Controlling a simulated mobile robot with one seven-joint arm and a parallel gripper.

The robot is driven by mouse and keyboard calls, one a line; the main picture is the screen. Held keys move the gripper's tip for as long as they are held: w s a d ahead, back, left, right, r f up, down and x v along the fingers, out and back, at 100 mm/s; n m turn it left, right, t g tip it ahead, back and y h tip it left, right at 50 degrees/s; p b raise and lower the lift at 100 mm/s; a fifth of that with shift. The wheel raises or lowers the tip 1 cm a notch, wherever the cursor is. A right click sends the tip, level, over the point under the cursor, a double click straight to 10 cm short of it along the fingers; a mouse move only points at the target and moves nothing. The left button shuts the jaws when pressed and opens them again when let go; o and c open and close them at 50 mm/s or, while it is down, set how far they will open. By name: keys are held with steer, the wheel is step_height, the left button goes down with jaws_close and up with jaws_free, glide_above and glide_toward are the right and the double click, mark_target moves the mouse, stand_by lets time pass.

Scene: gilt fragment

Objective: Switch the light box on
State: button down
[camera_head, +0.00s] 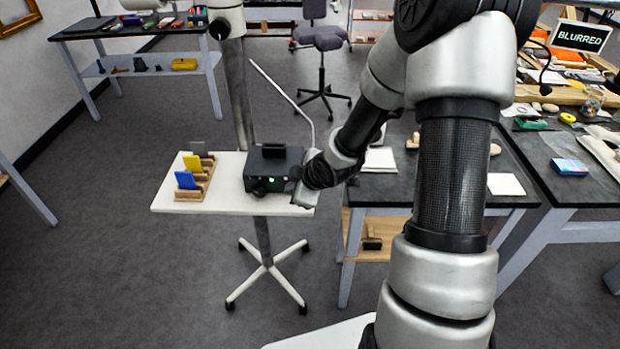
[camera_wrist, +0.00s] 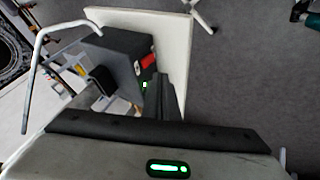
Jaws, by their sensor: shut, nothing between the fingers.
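The light box (camera_head: 268,168) is a black box with a dark block on top, standing on a small white table. It also shows in the wrist view (camera_wrist: 122,50), with a red switch (camera_wrist: 147,61) on one face and a small green light (camera_wrist: 145,86) near it. My gripper (camera_wrist: 160,82) is shut and empty, its dark fingertips close to that face, beside the red switch and green light. I cannot tell whether they touch the box. In the head view my wrist is at the box's right side and the fingertips are hard to make out.
The white table (camera_head: 205,207) also bears a wooden rack (camera_head: 205,185) with yellow, blue and grey plates at left. A bent metal rod (camera_head: 282,92) rises behind the box. A dark workbench (camera_head: 400,187) stands close at right. Open floor lies left.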

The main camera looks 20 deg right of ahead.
steer(key=s+d+r+p, duration=0.3)
steer(key=r, duration=0.6)
steer(key=shift+s, duration=0.4)
